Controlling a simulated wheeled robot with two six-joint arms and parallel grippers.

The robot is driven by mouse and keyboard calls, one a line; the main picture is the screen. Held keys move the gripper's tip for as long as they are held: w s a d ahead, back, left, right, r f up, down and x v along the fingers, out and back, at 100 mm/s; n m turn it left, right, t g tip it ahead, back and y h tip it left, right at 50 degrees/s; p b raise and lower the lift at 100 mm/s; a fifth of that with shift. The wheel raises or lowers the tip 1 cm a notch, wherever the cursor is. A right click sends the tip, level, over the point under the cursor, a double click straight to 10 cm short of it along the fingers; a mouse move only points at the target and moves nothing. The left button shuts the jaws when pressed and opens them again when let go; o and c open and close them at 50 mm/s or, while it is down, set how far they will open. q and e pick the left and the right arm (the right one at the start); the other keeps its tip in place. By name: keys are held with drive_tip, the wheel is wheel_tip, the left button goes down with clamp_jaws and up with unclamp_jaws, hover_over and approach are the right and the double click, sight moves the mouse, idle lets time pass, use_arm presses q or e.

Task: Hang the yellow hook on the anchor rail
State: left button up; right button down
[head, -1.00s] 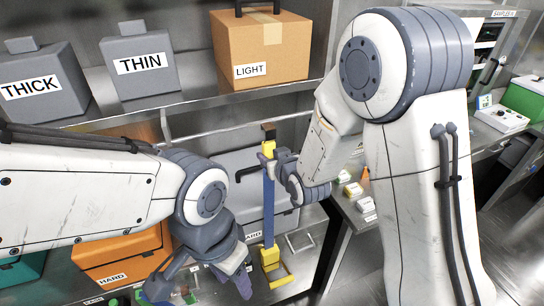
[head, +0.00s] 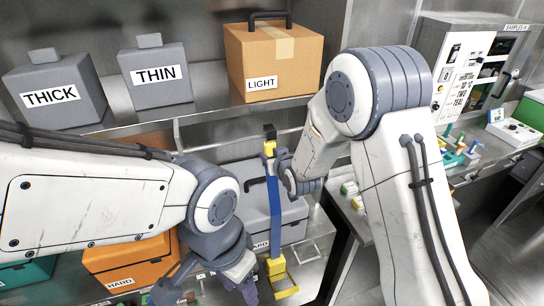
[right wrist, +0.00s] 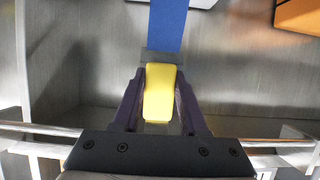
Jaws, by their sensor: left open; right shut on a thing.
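The blue strap (head: 274,205) hangs upright, with a yellow block at its top and an open yellow hook (head: 283,287) at its bottom. My right gripper (head: 273,160) is shut on the yellow block. In the right wrist view the yellow block (right wrist: 159,92) sits between the two fingers, with the blue strap (right wrist: 168,25) running away from it. A thin metal rail (right wrist: 40,128) crosses behind my right gripper in that view; whether the block touches it I cannot tell. My left gripper (head: 207,286) is open and empty, low and left of the strap.
Grey THICK (head: 55,97) and THIN (head: 157,75) containers and a cardboard LIGHT box (head: 275,55) stand on the upper shelf. Below are an orange HARD case (head: 130,262) and a grey case (head: 258,210), close behind the strap. A bench with small items lies at right.

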drive_tip(key=shift+f, duration=0.25)
drive_tip(key=shift+c, duration=1.8)
unclamp_jaws()
drive_tip(key=shift+s, duration=0.1)
drive_tip(key=b+v, duration=0.4)
drive_tip(key=v, duration=0.5)
drive_tip(key=s+f+n+g+h+b, duration=0.1)
drive_tip(key=s+g, duration=0.5)
drive_tip(key=s, duration=1)
drive_tip(key=s+d+f+n+g+h+b, duration=0.1)
drive_tip(key=s+f+g, duration=0.4)
drive_tip(key=s, duration=1.1)
drive_tip(key=shift+s+f+n+g+h+b, duration=0.15)
drive_tip(key=shift+f+n+g+h+b, duration=0.35)
drive_tip(key=shift+n+g+b, duration=0.4)
